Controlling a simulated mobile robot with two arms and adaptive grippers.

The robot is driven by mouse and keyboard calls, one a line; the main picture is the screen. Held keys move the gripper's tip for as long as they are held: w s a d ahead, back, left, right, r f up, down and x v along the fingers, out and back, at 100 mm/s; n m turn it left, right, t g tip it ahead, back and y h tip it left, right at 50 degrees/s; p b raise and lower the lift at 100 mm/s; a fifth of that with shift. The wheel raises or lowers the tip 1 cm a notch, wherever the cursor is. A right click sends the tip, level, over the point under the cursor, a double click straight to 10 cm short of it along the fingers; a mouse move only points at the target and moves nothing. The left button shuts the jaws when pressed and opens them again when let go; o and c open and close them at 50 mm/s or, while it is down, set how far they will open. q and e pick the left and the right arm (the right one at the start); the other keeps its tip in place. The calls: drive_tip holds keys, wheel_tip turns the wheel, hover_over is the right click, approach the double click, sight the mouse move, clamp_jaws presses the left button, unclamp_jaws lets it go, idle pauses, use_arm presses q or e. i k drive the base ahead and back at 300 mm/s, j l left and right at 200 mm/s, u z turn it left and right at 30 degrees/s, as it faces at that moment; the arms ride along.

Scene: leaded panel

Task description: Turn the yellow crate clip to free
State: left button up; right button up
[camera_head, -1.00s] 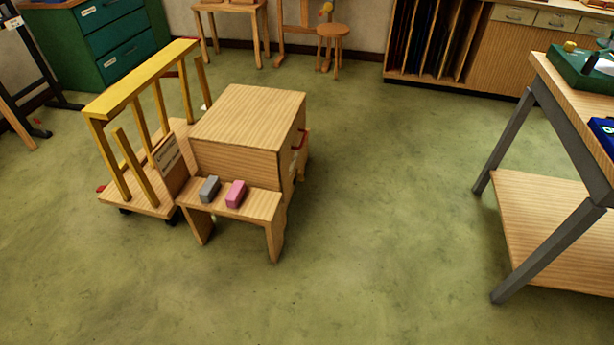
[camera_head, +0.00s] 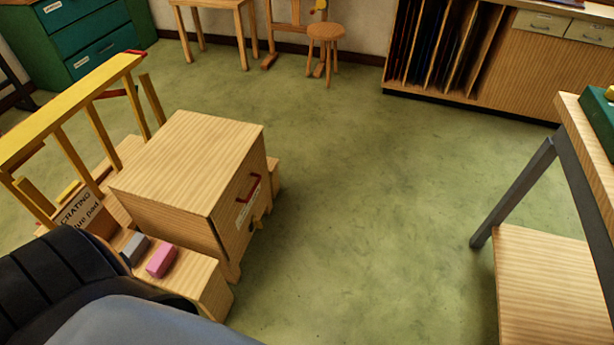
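A wooden crate-like box (camera_head: 190,165) stands at the left of the head view, with a red handle (camera_head: 249,188) and a pale label on its right-hand face. A small yellow and dark piece (camera_head: 256,222) sits low on that face, below the handle. It may be the yellow crate clip, but it is too small to tell which way it is turned. Neither gripper is in view. A dark and blue-grey part of my own arm fills the bottom left corner and hides part of the low bench.
A low bench (camera_head: 205,280) carries a grey block (camera_head: 135,249) and a pink block (camera_head: 162,261). A yellow-railed cart (camera_head: 70,105) with a sign (camera_head: 80,210) stands left of the box. A workbench (camera_head: 555,270) stands at the right. The green floor between is clear.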

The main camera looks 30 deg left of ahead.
sight(256, 224)
drive_tip(key=i+u, duration=0.2)
drive_tip(key=i, duration=0.2)
drive_tip(key=i+l+u, duration=0.25)
drive_tip(key=i, duration=0.2)
drive_tip(key=i+l+u, duration=0.2)
drive_tip(key=i, duration=0.2)
drive_tip(key=i+l+u, duration=0.2)
drive_tip(key=i, duration=0.2)
